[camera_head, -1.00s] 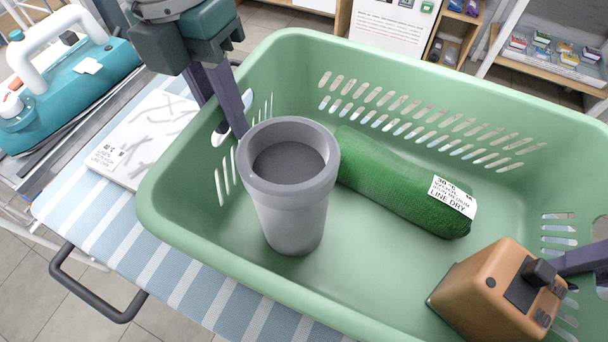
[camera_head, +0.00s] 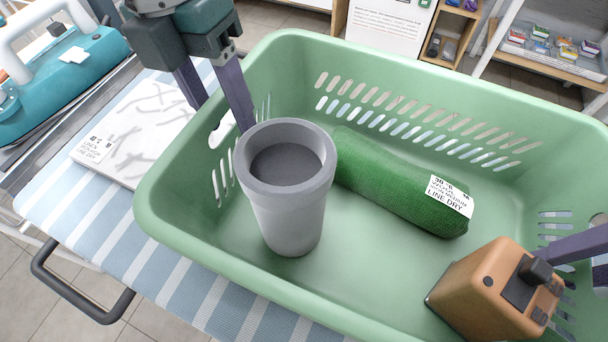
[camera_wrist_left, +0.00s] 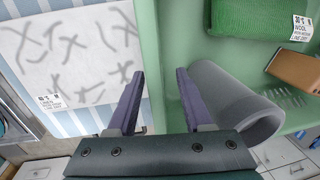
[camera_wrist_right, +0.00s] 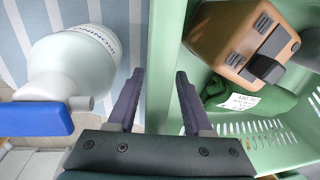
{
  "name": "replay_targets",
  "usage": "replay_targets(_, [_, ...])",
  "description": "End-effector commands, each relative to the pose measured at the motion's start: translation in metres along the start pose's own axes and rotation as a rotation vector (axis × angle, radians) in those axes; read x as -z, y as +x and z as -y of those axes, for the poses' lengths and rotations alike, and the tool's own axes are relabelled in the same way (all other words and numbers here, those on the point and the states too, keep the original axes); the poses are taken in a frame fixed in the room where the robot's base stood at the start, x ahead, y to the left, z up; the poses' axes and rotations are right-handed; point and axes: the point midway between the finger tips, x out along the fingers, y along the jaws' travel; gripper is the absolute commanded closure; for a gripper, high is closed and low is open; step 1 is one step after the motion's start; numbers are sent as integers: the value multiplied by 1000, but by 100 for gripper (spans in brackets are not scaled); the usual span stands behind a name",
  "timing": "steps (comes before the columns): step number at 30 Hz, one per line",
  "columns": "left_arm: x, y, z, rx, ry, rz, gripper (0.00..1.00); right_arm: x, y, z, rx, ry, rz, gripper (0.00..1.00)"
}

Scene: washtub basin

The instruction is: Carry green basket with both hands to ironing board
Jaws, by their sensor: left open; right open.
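The green basket (camera_head: 285,60) rests on a blue-and-white striped ironing board (camera_head: 165,275). It holds a grey cup (camera_head: 290,215), a rolled green textile (camera_head: 385,180) with a white care label, and a brown box-like object (camera_head: 480,285). My left gripper (camera_head: 222,116) is open at the basket's left end, one finger inside and one outside the wall; the left wrist view shows the rim between its fingers (camera_wrist_left: 160,80). My right gripper (camera_wrist_right: 160,78) is open, its fingers on either side of the right wall; the head view shows it only partly.
A white bottle with a blue part (camera_wrist_right: 75,65) stands close outside the basket's right wall.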

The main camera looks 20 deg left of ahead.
Motion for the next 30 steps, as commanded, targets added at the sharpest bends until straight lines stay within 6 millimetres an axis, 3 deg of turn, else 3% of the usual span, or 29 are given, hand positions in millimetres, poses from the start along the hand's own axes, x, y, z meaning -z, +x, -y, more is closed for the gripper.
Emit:
replay_targets(15, [-1,-101,0,2,1,6,49,0,0,-1,-3,1,0,49])
replay_targets(23, [0,-116,0,2,1,1,49,1,-11,-1,-2,1,-3,49])
replay_targets(30, [0,-115,0,2,1,1,49,2,-61,-1,-3,-1,-6,49])
